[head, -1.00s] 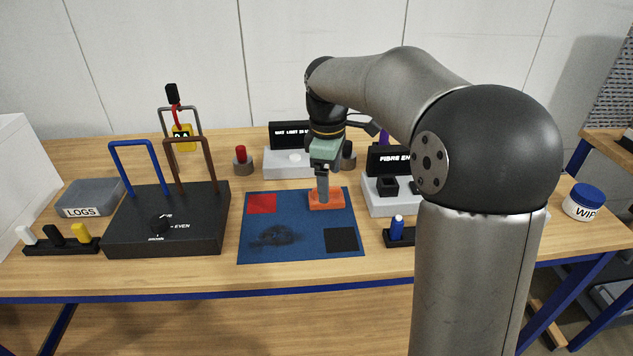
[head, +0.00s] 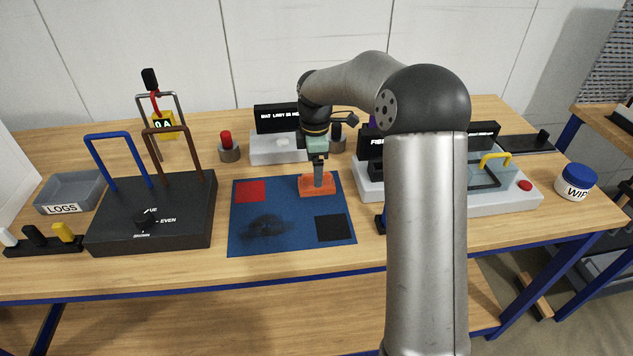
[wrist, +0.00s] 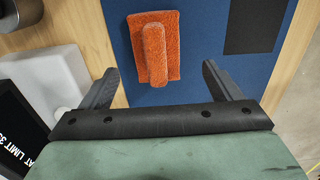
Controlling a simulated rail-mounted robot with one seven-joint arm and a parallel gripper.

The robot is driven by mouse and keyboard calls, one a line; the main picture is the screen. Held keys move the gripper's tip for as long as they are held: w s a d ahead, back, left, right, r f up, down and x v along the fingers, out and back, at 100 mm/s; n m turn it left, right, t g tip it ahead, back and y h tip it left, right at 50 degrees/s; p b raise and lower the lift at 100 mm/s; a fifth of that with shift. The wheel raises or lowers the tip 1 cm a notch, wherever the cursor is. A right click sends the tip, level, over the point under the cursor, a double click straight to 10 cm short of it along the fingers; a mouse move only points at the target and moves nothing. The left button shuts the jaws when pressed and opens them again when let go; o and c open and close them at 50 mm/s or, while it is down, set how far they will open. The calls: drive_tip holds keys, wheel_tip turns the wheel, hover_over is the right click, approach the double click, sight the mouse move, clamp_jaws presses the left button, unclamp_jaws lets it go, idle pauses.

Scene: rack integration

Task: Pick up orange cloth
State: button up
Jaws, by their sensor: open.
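The orange cloth (head: 315,191) lies on the blue mat (head: 290,232) near its back right part. In the wrist view the cloth (wrist: 173,70) is a flat orange pad with a raised ridge along its middle. My gripper (head: 319,178) is above the cloth in the head view, pointing down. In the wrist view my gripper (wrist: 160,72) is open, with its two fingers spread wide and apart from the cloth. The ridge lies between the finger lines, a little beyond the tips. In the head view I cannot tell the exact height of the fingertips.
The mat also carries a red square (head: 250,191), a black square (head: 331,228) and a dark smudge (head: 264,229). A black box with handles (head: 180,220) stands left. White display units (head: 278,150) stand behind. A WIPES tub (head: 575,182) is at the right.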

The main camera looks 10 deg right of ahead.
sight(306, 187)
drive_tip(key=shift+w+d+f+p, duration=0.1)
drive_tip(key=shift+f+p, duration=0.25)
drive_tip(key=shift+f, duration=1.05)
drive_tip(key=shift+w+d+f+p, duration=0.1)
drive_tip(key=shift+f+p, duration=0.2)
drive_tip(key=shift+f, duration=1.05)
drive_tip(key=c, duration=1.1)
